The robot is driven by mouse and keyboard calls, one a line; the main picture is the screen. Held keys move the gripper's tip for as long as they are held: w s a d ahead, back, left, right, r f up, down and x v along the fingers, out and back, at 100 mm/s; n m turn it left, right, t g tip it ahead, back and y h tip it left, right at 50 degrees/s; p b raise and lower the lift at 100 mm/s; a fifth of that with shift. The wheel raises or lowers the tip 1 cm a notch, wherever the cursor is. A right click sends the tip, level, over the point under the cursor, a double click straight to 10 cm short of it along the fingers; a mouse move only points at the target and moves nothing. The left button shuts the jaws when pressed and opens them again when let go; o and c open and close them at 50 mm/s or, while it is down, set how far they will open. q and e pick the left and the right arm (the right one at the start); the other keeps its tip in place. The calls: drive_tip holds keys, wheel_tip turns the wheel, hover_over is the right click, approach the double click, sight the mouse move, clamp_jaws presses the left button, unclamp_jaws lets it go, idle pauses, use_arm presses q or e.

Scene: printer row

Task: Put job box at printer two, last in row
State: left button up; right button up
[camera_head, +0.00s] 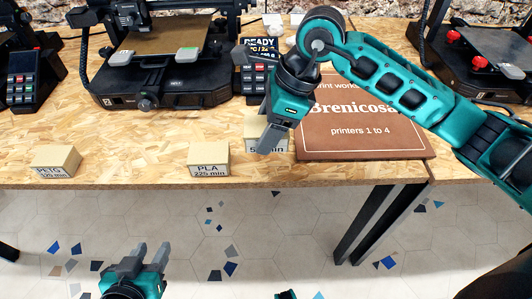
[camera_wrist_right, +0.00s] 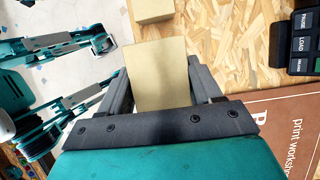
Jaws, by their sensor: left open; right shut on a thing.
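My right gripper (camera_head: 270,138) is shut on a tan box (camera_head: 281,146), its label partly hidden by a finger. The box is at the table's front part, left of the brown sign; I cannot tell if it touches the table. In the right wrist view the held box (camera_wrist_right: 158,75) sits between both fingers (camera_wrist_right: 158,90). To its left in the head view stand a PLA 225 min box (camera_head: 208,160) and, farther left, a PETG box (camera_head: 56,161). A printer (camera_head: 175,75) stands behind them. My left gripper (camera_head: 150,256) is open and empty, low before the table.
A brown Brenicosa sign (camera_head: 350,125) lies right of the held box. A button panel (camera_head: 252,84) and a READY display (camera_head: 261,47) stand behind it. Another printer (camera_head: 490,50) is at right. Bare table (camera_head: 130,150) lies between the PETG and PLA boxes.

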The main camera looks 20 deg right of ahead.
wheel_tip(320, 180, down, 7)
drive_tip(key=shift+b, duration=0.45)
drive_tip(key=shift+f, duration=0.15)
drive_tip(key=o, duration=1.1)
drive_tip(key=shift+o, duration=0.2)
